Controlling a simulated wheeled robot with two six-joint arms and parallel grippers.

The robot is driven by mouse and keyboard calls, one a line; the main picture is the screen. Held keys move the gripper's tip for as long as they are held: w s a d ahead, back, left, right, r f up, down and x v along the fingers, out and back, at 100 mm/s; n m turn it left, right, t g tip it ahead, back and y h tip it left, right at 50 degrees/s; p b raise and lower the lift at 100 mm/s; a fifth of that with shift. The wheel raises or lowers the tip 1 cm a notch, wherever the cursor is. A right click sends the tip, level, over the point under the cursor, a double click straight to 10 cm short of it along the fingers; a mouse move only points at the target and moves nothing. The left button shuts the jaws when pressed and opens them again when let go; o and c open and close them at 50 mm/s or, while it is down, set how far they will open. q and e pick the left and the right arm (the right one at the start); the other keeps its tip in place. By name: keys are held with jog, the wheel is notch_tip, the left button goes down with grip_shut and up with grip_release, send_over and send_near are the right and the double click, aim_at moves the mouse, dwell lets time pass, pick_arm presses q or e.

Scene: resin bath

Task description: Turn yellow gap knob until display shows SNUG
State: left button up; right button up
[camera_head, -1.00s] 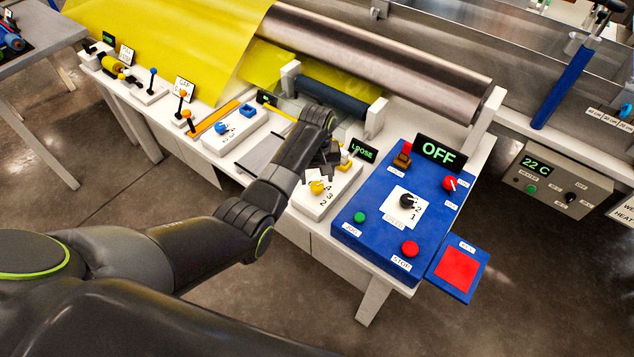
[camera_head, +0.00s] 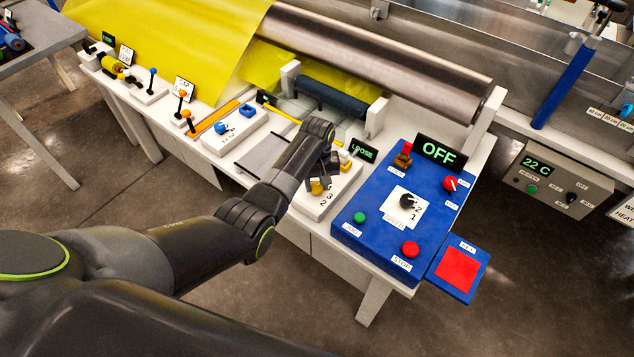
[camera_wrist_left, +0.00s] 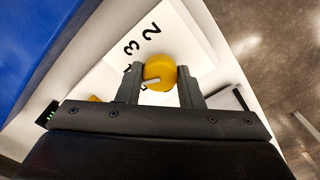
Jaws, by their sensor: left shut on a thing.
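The yellow gap knob (camera_head: 317,187) sits on a white panel (camera_head: 308,206) with black numbers. In the left wrist view the yellow knob (camera_wrist_left: 160,72) has a pale pointer mark and lies between the two fingers. My left gripper (camera_head: 318,182) is down at the knob and shut on it, one finger on each side (camera_wrist_left: 160,88). The gap display (camera_head: 362,151) reads LOOSE in green. Part of the number scale is hidden by the gripper. My right gripper is not in view.
A blue control box (camera_head: 377,220) with a black OFF display (camera_head: 440,152), a black dial and red and green buttons stands right of the knob panel. A steel roller (camera_head: 380,60) and yellow sheet (camera_head: 165,45) lie behind. Levers stand along the bench at left.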

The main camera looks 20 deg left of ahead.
pick_arm(q)
jog(key=m+p, duration=0.2)
jog(key=m, duration=0.1)
jog(key=shift+r, duration=0.15)
jog(key=m+p, duration=0.1)
jog(key=m, duration=0.2)
jog(key=shift+m+p, duration=0.6)
jog(key=shift+m, duration=0.7)
jog(key=o, duration=1)
jog(key=shift+c, duration=0.2)
